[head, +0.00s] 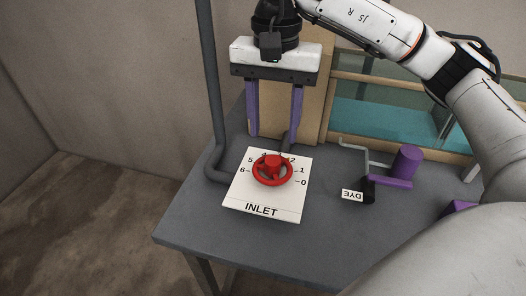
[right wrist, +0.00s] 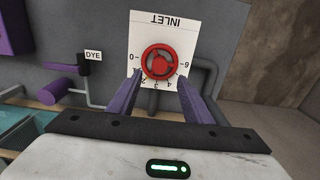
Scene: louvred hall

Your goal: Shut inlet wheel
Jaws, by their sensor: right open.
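The inlet wheel (head: 272,170) is a red handwheel on a white plate (head: 262,209) marked INLET, with a dial from 0 to 6. The plate lies on the grey table. The wheel also shows in the right wrist view (right wrist: 159,62). Which number the wheel points to I cannot tell. My right gripper (head: 272,141) is open and empty, its two purple fingers pointing down. It is above and a little behind the wheel, apart from it in the head view. In the right wrist view the fingertips appear on either side of the wheel's rim. My left gripper is not in view.
A grey pipe (head: 208,80) rises behind the plate's left side. A purple handle (head: 406,162) and a black-and-white DYE tag (head: 354,196) stand to the right. A tank with teal liquid (head: 385,125) is at the back. The table (head: 200,227) is clear left of the plate.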

